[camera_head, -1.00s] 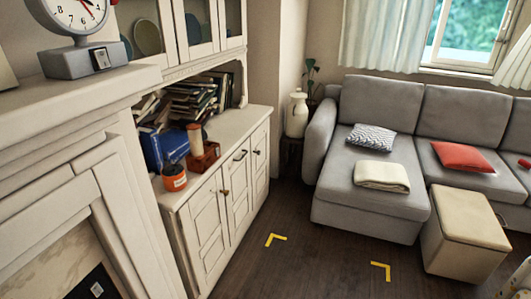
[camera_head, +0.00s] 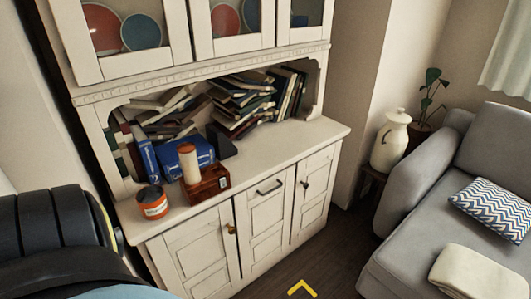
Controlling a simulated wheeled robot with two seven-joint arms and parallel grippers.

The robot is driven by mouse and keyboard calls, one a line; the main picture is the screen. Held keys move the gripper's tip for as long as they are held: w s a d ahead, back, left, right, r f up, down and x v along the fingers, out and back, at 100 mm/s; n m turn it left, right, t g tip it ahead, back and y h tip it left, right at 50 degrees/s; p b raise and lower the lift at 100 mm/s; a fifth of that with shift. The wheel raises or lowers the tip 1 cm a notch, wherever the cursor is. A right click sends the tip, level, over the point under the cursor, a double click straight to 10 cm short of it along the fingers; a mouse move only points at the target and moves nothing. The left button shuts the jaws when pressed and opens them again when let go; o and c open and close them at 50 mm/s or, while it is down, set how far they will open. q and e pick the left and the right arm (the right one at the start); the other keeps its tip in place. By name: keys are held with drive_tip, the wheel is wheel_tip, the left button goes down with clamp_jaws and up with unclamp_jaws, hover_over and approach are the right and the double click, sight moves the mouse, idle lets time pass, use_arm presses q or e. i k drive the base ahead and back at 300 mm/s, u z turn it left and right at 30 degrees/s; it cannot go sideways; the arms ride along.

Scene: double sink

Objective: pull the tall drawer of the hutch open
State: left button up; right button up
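The white hutch (camera_head: 315,145) stands ahead, with glass doors above, an open shelf and a lower cabinet. The tall drawer front (camera_head: 264,224) is in the middle of the lower cabinet, with a dark bar handle (camera_head: 270,187) near its top. It is flush with the doors on both sides and looks shut. A door with a brass knob (camera_head: 231,229) is left of it; another with a dark knob (camera_head: 306,183) is right of it. Part of my own body fills the lower left corner.
On the hutch counter are an orange tin (camera_head: 152,203), a wooden box (camera_head: 206,184), a pale cylinder and piled books (camera_head: 240,104). A white jug (camera_head: 391,141) and the grey sofa (camera_head: 420,190) stand right.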

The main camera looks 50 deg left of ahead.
sight(262, 210)
drive_tip(key=u, duration=1.1)
drive_tip(key=i, duration=1.05)
drive_tip(key=u, duration=1.1)
